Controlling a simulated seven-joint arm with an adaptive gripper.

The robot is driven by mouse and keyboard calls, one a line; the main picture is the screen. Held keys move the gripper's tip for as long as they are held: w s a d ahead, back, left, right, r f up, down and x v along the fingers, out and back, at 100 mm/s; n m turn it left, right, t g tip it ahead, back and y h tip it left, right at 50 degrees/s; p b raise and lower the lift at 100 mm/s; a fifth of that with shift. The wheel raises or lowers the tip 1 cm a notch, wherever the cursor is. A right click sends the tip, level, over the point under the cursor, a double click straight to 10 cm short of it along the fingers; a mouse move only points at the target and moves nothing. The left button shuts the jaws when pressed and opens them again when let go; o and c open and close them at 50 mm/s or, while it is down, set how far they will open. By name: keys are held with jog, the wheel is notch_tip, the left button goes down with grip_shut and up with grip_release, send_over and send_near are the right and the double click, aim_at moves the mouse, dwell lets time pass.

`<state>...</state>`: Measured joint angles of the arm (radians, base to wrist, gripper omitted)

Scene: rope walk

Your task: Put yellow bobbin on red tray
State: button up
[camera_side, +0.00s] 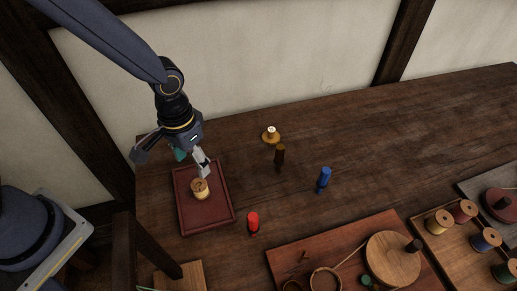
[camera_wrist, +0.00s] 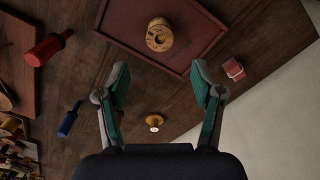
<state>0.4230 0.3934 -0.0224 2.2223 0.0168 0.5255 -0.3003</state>
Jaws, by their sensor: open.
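The yellow bobbin (camera_side: 200,190) stands upright on the red tray (camera_side: 223,212), inside its rim. It also shows in the wrist view (camera_wrist: 159,36), on the tray floor (camera_wrist: 195,25). My gripper (camera_side: 198,163) is above the tray's back part, near the bobbin. In the wrist view my gripper (camera_wrist: 160,75) has its fingers spread wide with nothing between them. The bobbin lies beyond the fingertips, apart from them.
A red peg (camera_side: 253,222), a blue peg (camera_side: 323,180), a dark peg (camera_side: 279,157) and a yellow-based holder (camera_side: 271,136) stand right of the tray. A small red block (camera_wrist: 233,69) lies beside the tray. A board (camera_side: 335,243) and a spool tray (camera_side: 455,262) fill the front right.

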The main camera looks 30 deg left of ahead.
jog(key=s+a+r+n+t, duration=0.1)
jog(key=a+r, duration=0.3)
jog(key=r, duration=0.3)
jog(key=s+a+r+t, duration=0.1)
jog(key=a+r+t, duration=0.15)
jog(key=r, duration=0.45)
jog(key=s+a+r+t, duration=0.2)
jog(key=s+a+r, duration=0.5)
jog(key=shift+a+n, duration=0.15)
jog(key=shift+n, duration=0.25)
